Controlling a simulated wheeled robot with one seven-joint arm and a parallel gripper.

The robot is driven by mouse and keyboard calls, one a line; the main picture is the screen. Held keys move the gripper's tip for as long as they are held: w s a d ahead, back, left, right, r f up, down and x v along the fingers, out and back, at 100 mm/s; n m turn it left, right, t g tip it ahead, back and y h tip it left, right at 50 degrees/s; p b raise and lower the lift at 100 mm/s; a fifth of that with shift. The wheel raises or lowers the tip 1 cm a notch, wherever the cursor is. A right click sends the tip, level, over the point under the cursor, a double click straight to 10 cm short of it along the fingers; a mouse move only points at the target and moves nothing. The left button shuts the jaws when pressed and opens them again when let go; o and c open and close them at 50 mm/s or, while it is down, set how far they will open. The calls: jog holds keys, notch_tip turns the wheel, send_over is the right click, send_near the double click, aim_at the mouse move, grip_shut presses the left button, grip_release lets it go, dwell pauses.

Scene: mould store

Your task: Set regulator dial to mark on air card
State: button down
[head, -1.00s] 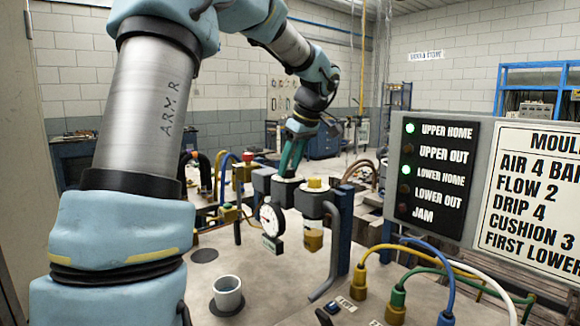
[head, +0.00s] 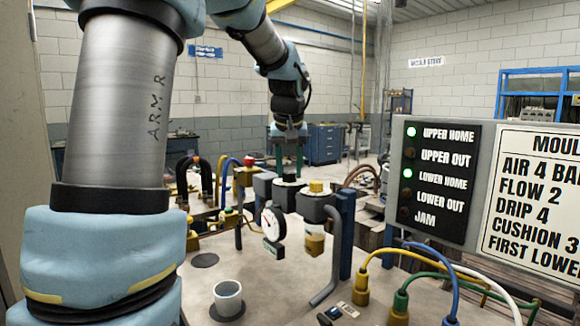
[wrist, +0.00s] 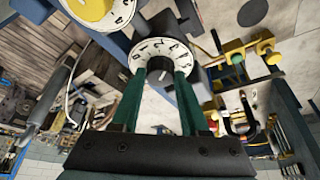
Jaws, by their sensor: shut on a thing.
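The regulator dial (head: 288,181) sits on top of a dark regulator block. The wrist view shows its white numbered ring (wrist: 150,48), with dark marks around a dark centre. My gripper (head: 289,170) stands above it, its two green fingers pointing down. In the wrist view the fingertips (wrist: 163,73) are at the dial, one on each side of its centre, shut on the knob, which they partly hide. The round pressure gauge (head: 272,224) faces front on the block; its reading is too small to tell. The air card (head: 528,190) at right reads "AIR 4 BA", cut off by the frame edge.
A yellow-topped unit (head: 316,187) stands close right of the regulator; its yellow dial shows in the wrist view (wrist: 95,8). A light panel (head: 438,172) has two green lamps lit. A grey cup (head: 228,297) and coloured hoses with plugs stand on the bench.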

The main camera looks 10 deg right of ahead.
jog(key=m+h+p, duration=0.1)
jog(key=m, duration=0.2)
jog(key=shift+a+m+g+p, duration=0.15)
jog(key=shift+m+g+p, duration=0.15)
jog(key=shift+m+g+h+p, duration=0.4)
jog(key=shift+m+h, duration=0.3)
jog(key=shift+m, duration=1)
jog(key=shift+f, duration=0.1)
jog(key=shift+c, duration=2.1)
grip_release()
jog(key=shift+w, duration=0.1)
jog(key=b+v, duration=0.2)
jog(key=v, duration=0.9)
jog(key=shift+a+f, duration=0.1)
